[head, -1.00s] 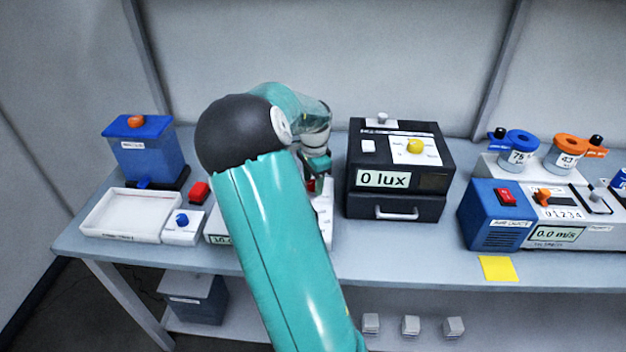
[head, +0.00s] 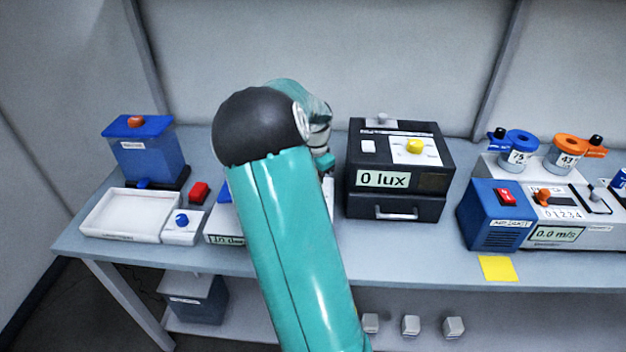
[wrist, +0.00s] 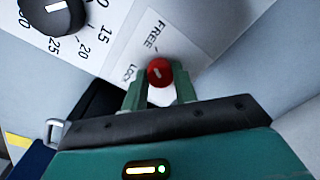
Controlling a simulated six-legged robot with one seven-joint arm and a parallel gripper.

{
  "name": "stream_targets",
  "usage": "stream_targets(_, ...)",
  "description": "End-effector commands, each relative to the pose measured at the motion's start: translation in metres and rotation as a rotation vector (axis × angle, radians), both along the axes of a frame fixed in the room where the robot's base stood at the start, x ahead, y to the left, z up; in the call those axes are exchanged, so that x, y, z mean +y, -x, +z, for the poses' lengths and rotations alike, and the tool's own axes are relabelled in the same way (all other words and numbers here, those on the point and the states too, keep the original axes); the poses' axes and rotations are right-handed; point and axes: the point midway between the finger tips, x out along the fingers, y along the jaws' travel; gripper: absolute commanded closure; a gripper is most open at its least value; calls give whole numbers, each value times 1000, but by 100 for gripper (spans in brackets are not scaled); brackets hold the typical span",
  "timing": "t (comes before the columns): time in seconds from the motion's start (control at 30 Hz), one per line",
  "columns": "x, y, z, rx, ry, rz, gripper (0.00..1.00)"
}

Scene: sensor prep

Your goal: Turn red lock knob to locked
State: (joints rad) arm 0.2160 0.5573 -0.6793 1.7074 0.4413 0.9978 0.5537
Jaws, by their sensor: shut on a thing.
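The red lock knob (wrist: 159,71) sits on a white label plate in the wrist view, with the printed words FREE and LOCK beside it; the word LOCK is partly covered. My gripper (wrist: 160,88) is shut on the red knob, one green finger on each side. A small pale mark shows on the knob's face, but I cannot tell for certain which word it lines up with. In the head view my gripper (head: 326,163) is partly hidden by my arm, and the knob is hidden.
A black dial (wrist: 52,12) with a numbered scale is on the same panel. In the head view, the black lux box (head: 395,206) stands close to the right of my gripper. A white tray (head: 130,236) and a small red block (head: 199,192) are at left.

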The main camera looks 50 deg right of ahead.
Motion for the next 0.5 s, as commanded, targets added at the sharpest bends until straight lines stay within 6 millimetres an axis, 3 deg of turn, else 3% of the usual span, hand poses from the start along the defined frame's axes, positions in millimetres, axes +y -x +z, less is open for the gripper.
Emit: stream_targets(0.5,-1,0,1,-3,0,486,95)
